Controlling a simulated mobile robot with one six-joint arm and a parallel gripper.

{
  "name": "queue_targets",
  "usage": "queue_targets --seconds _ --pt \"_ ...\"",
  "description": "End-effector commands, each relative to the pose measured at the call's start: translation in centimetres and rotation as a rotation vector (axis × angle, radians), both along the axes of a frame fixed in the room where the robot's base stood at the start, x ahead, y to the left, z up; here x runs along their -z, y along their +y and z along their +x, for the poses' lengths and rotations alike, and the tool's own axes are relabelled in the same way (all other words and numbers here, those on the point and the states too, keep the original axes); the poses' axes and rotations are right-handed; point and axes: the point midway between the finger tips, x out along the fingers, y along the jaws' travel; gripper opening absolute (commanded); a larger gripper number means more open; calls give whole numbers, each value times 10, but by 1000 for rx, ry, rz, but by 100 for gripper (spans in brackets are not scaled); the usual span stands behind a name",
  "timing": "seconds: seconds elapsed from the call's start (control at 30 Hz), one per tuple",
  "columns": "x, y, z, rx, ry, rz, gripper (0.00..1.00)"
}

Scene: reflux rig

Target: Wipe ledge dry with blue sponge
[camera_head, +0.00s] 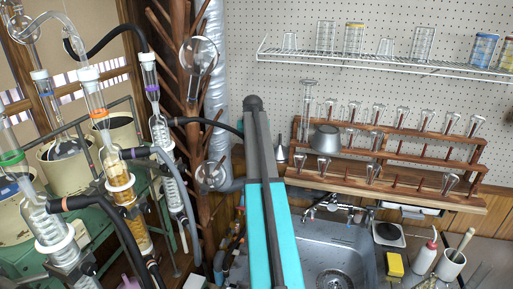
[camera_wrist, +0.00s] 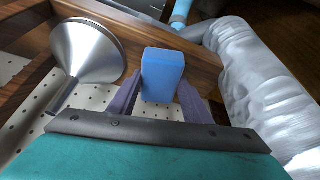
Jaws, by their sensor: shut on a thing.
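In the wrist view, my gripper (camera_wrist: 161,92) is shut on a blue sponge (camera_wrist: 163,72), with one purple finger on each side of it. The sponge stands out past the fingertips, in front of a wooden board (camera_wrist: 128,42). I cannot tell whether the sponge touches the wood. In the head view, a wooden ledge (camera_head: 402,191) runs below the glassware rack along the pegboard. I see no clear water on it. My arm covers the ledge's left end, and the gripper and blue sponge are hidden there.
A metal funnel (camera_wrist: 88,50) is close left of the sponge, and a foil duct (camera_wrist: 255,75) is close right. Below are a sink (camera_head: 335,250) and a yellow sponge (camera_head: 395,265). Glass condensers (camera_head: 128,205) crowd the left.

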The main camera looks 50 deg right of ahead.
Motion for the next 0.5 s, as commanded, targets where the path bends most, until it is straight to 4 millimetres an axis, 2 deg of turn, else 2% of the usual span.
queue_targets --seconds 0.5 --pt "0 10 20 -1 0 0 23"
